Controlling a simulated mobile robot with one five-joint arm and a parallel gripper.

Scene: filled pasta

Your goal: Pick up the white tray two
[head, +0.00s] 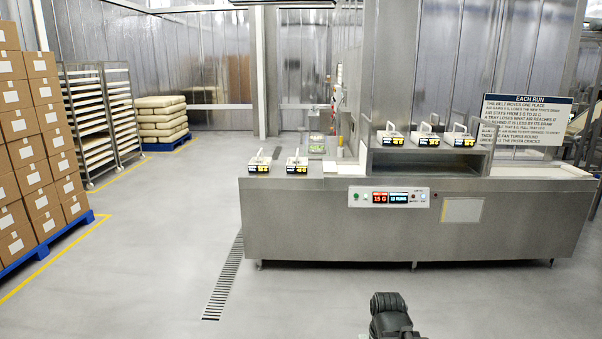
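Several small white trays with upright handles and black, yellow-digit displays stand on the steel machine (345,235). Two of them, a left tray (259,165) and a tray beside it (297,165), are on the low left end of its top. Three more, a left one (393,136), a middle one (428,137) and a right one (459,137), are on the raised steel shelf. The digits are too small to tell which is tray two. My dark gripper (388,305) is low at the bottom edge, well in front of the machine and apart from all trays; its fingers cannot be made out.
A control panel (388,197) is on the machine's front, and a sign (525,120) stands behind its right side. Stacked cartons (40,150) on a blue pallet, rack trolleys (100,115) and piled sacks (160,122) are at left. The floor before the machine is clear, with a drain grate (225,280).

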